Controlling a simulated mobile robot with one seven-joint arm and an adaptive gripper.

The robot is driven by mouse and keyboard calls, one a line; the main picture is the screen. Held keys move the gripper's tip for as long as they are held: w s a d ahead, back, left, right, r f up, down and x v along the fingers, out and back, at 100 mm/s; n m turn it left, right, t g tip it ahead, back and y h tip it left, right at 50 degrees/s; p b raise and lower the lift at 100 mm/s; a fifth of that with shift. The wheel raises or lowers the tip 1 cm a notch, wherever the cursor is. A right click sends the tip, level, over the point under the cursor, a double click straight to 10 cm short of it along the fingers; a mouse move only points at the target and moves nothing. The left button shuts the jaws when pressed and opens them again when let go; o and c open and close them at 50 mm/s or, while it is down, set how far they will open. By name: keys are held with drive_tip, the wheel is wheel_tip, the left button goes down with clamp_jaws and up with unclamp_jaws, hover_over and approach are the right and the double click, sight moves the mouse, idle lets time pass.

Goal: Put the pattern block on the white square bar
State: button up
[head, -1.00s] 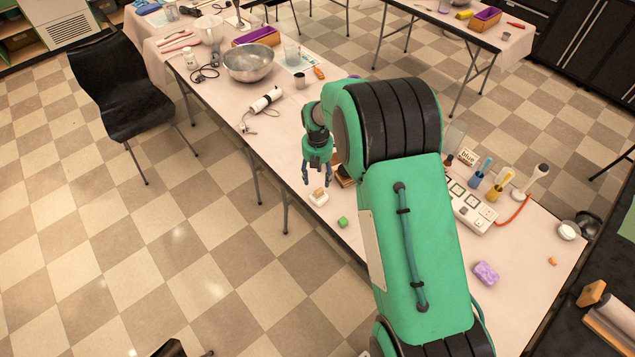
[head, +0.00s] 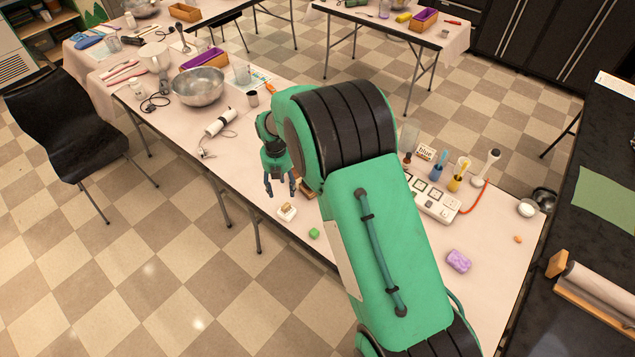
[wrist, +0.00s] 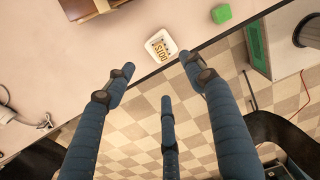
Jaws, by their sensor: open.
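The white square bar (head: 284,215) lies near the table's front edge. A small tan piece (head: 288,206), which looks like the pattern block, sits on top of it. In the wrist view the white bar (wrist: 149,47) shows at top centre, with the tan lettered pattern (wrist: 161,49) within its outline; how the two touch cannot be told there. My gripper (head: 281,192) is open and empty, fingers pointing down, above and slightly to the left of the bar. In the wrist view its spread fingers (wrist: 157,72) are apart from the bar.
A green cube (head: 314,232) lies right of the bar. A brown box (head: 307,188) stands behind the bar, partly hidden by my arm. A purple soap (head: 458,260) and a power strip (head: 436,205) lie farther right. A metal bowl (head: 198,87) and a white cylinder (head: 219,123) are on the left.

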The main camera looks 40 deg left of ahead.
idle(0.4)
drive_tip(key=w+d+r+m, duration=0.4)
drive_tip(key=w+d+r, duration=0.1)
drive_tip(key=d+r, duration=0.4)
drive_tip(key=w+d+r+m+t+y, duration=0.1)
drive_tip(key=w+d+r+m, duration=0.3)
drive_tip(key=d+r, duration=0.45)
drive_tip(key=w+d+r+m, duration=0.4)
drive_tip(key=w+d+r, duration=0.1)
drive_tip(key=d+r, duration=0.45)
drive_tip(key=d+r+m+t, duration=0.1)
drive_tip(key=d+r+m, duration=0.3)
drive_tip(key=d+r, duration=0.55)
drive_tip(key=s+d+r+m+t, duration=0.1)
drive_tip(key=s+d+r+m, duration=0.25)
drive_tip(key=d, duration=0.45)
drive_tip(key=s+d+r+m, duration=0.2)
drive_tip(key=d+m, duration=0.2)
drive_tip(key=d, duration=0.4)
drive_tip(key=s+d+r+m+t, duration=0.1)
drive_tip(key=s+d+r+m, duration=0.25)
drive_tip(key=d, duration=0.55)
drive_tip(key=s+d+f+m+t+h, duration=0.1)
drive_tip(key=s+d+f+m, duration=0.1)
drive_tip(key=s+d+m, duration=0.9)
drive_tip(key=s+d, duration=0.3)
drive_tip(key=s, duration=0.2)
drive_tip(key=shift+s+d+t, duration=0.25)
drive_tip(key=shift+t, duration=0.05)
